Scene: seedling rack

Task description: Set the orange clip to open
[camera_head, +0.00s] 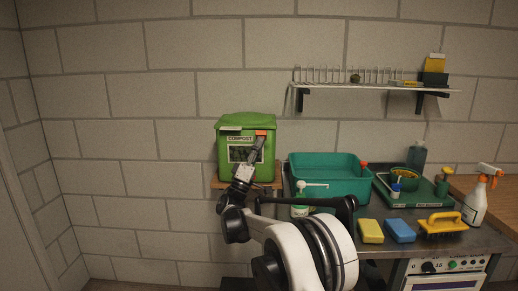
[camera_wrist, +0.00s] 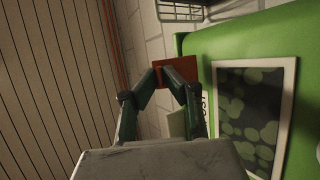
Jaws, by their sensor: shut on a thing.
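The orange clip (camera_head: 261,132) is at the upper front of the green compost bin (camera_head: 225,160), right of the middle, just below the lid's edge. In the wrist view the clip (camera_wrist: 172,66) shows as a flat orange-red piece beside the green bin (camera_wrist: 221,42). My gripper (camera_head: 260,139) reaches up to the clip from below. In the wrist view my gripper's fingertips (camera_wrist: 164,76) come together on the clip and cover part of it. Whether the clip is open or closed cannot be told.
A green basin (camera_head: 328,180) stands on the counter right of the bin, with a pump bottle (camera_head: 300,205) in front. Yellow (camera_head: 370,231) and blue (camera_head: 400,230) sponges lie farther right. A wall shelf (camera_head: 375,87) hangs above. The wall left of the bin is clear.

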